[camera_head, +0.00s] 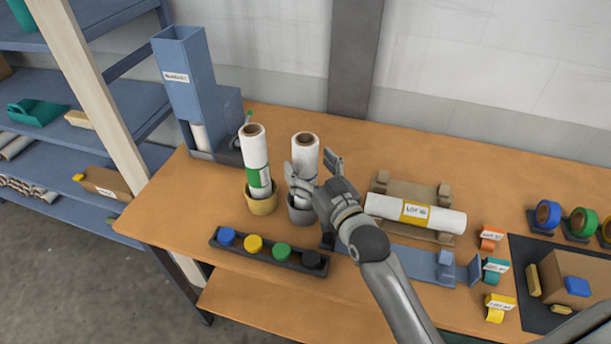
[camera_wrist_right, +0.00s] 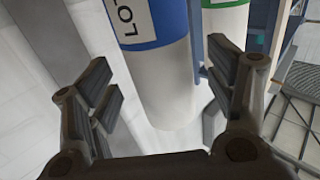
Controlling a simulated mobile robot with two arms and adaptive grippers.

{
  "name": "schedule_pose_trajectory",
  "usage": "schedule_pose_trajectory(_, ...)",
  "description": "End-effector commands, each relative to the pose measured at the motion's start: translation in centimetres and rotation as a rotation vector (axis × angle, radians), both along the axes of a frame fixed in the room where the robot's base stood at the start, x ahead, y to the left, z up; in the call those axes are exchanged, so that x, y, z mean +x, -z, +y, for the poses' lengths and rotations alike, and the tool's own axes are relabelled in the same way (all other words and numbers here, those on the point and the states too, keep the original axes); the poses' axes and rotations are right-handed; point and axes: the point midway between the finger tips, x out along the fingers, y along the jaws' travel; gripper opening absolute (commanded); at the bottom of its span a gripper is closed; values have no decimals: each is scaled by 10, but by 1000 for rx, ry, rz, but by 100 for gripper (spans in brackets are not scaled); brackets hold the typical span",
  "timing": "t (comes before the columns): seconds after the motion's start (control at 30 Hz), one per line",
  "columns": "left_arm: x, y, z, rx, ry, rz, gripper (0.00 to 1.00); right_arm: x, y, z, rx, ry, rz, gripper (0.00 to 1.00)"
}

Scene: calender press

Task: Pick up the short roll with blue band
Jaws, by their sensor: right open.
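The short roll with the blue band (camera_head: 306,148) stands upright in a grey cup (camera_head: 299,214) in the head view. Its lower part is mostly hidden behind my right gripper. My right gripper (camera_head: 313,164) is open at this roll, one finger on each side in the picture. In the right wrist view the blue-banded roll (camera_wrist_right: 157,75) shows between the open fingers of my right gripper (camera_wrist_right: 163,85), with part of a label on the band. I cannot tell whether the fingers touch it. My left gripper is not in view.
A green-banded roll (camera_head: 255,158) stands close by on the left in a yellow cup (camera_head: 262,204). A yellow-banded roll (camera_head: 385,207) lies on a wooden cradle right of the gripper. A dark tray (camera_head: 267,257) with coloured caps lies in front. A blue dispenser (camera_head: 187,93) stands behind left.

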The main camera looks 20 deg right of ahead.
Motion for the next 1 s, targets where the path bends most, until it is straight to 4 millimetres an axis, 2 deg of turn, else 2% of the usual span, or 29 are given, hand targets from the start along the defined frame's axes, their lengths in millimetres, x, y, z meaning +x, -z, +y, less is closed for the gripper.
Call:
schedule_pose_trajectory(0.03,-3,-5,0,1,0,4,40,7,-3,2,1,0,0,77)
schedule_pose_trajectory(0.2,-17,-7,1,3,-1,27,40,21,-1,4,1,-1,0,77)
schedule_pose_trajectory(0.33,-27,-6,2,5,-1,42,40,23,0,5,0,-1,1,77)
schedule_pose_trajectory(0.5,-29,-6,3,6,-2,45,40,23,0,5,0,-1,1,76)
schedule_pose_trajectory(1.0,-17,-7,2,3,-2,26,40,23,0,4,0,-1,1,11)
